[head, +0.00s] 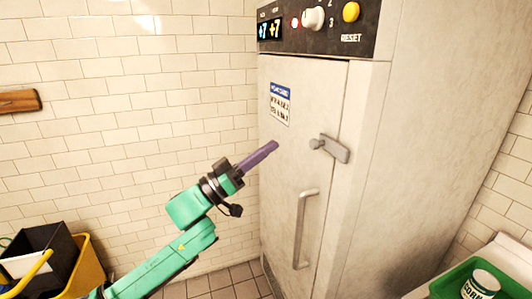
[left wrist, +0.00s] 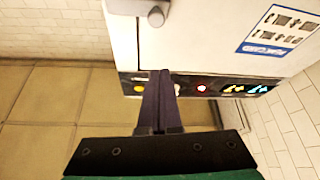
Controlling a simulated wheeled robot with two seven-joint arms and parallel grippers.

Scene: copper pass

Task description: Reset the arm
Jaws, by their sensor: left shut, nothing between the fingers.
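My left arm comes in from the lower left in the head view, green with a dark wrist. Its gripper (head: 275,146) has purple fingers held together, with nothing between them. It points up and right in front of the cabinet door. In the left wrist view the shut fingers (left wrist: 160,75) point towards the cabinet's control panel (left wrist: 215,86), which appears upside down. My right gripper is in neither view.
A tall pale cabinet (head: 300,150) has a shut door with a latch (head: 330,148) and a bar handle (head: 302,228). Its panel holds a yellow RESET button (head: 351,12) and a white knob (head: 313,18). A green tray (head: 447,287) with a can (head: 481,284) is lower right. A yellow bucket (head: 92,265) is lower left.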

